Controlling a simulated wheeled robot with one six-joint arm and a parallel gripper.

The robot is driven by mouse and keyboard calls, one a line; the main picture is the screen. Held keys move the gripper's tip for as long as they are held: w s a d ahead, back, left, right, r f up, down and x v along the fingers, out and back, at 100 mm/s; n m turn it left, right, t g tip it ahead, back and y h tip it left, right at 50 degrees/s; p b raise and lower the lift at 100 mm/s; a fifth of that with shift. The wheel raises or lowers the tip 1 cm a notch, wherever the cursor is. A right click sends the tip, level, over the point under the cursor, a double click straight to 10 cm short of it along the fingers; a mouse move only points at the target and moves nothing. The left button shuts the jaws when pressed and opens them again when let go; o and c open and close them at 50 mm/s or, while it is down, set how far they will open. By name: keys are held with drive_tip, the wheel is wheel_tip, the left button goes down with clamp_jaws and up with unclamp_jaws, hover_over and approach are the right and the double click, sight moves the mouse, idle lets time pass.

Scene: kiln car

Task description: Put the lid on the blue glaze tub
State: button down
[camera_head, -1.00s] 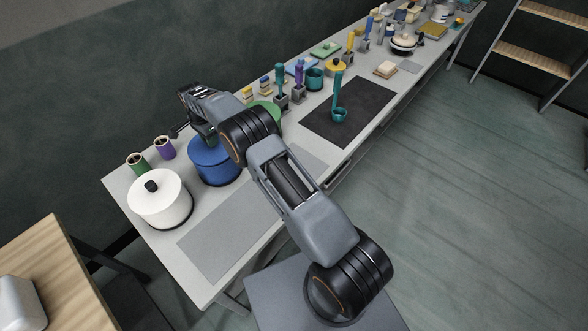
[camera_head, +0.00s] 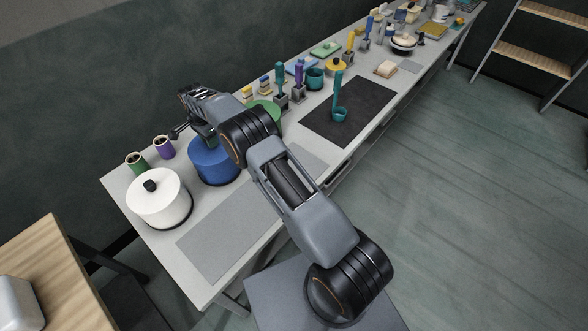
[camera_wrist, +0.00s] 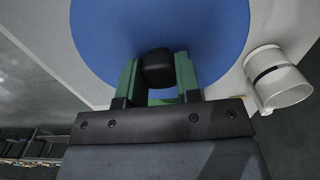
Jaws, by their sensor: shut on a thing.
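The blue glaze tub (camera_head: 214,168) stands near the left end of the long grey bench in the head view. My gripper (camera_wrist: 159,78) is over it, and my arm hides part of the tub's top. In the wrist view, the green fingers are shut on the black knob of a round blue lid (camera_wrist: 210,30). The lid fills the upper middle of that view and hides what is under it. In the head view I see no clear gap between lid and tub, but I cannot tell whether the lid is fully seated.
A white lidded tub (camera_head: 160,202) stands to the left of the blue one. A green tub (camera_head: 264,109) is just behind my arm. Green (camera_head: 137,163) and purple (camera_head: 164,147) cups stand near the wall. A grey mat (camera_head: 225,235) in front is bare.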

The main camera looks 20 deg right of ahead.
drive_tip(key=shift+f, duration=0.1)
drive_tip(key=c, duration=0.7)
unclamp_jaws()
drive_tip(key=shift+c, duration=0.2)
drive_tip(key=shift+r, duration=0.25)
drive_tip(key=shift+r+p, duration=1.85)
drive_tip(key=shift+r, duration=1.9)
drive_tip(key=shift+r, duration=0.1)
wheel_tip(320, 180, up, 14)
drive_tip(key=shift+f, duration=0.2)
